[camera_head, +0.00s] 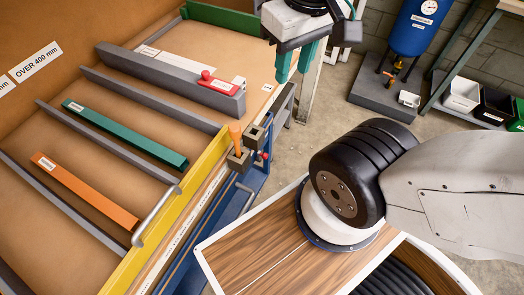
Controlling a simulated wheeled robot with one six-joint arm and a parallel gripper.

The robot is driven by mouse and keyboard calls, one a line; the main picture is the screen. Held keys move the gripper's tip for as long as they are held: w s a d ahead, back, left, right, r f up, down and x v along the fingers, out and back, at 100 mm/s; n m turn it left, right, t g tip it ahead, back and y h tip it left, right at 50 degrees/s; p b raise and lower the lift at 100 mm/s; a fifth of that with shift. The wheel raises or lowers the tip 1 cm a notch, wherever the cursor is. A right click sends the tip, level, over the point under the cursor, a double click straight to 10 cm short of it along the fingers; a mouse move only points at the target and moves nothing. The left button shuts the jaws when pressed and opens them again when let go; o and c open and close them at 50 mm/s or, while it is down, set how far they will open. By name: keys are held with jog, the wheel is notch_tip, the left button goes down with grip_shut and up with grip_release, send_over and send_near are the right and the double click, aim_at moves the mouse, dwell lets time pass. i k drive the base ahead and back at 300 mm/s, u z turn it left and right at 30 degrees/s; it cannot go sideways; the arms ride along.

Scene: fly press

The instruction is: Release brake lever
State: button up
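My gripper (298,62) hangs at the top middle, pointing down, with two green fingers apart and nothing visible between them. It is above and right of the cart's corner. An orange tapered handle (235,133) stands upright on a dark block at the cart's yellow edge. A small red knob (264,155) shows beside it on the blue side, below a dark bracket. No readable label marks either as the brake lever, so I cannot tell which it is. My gripper appears apart from both.
The cart's brown deck (205,42) holds grey rails, a green bar (125,133), an orange bar (85,192) and a red-knobbed plate (217,84). A silver handle (156,215) sticks out. A blue tank (411,28) and bins (461,94) stand behind. Floor (300,145) is clear between.

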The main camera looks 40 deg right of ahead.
aim_at(264, 156)
jog(key=z, duration=2)
jog(key=k, duration=1.1)
jog(key=u, duration=2.15)
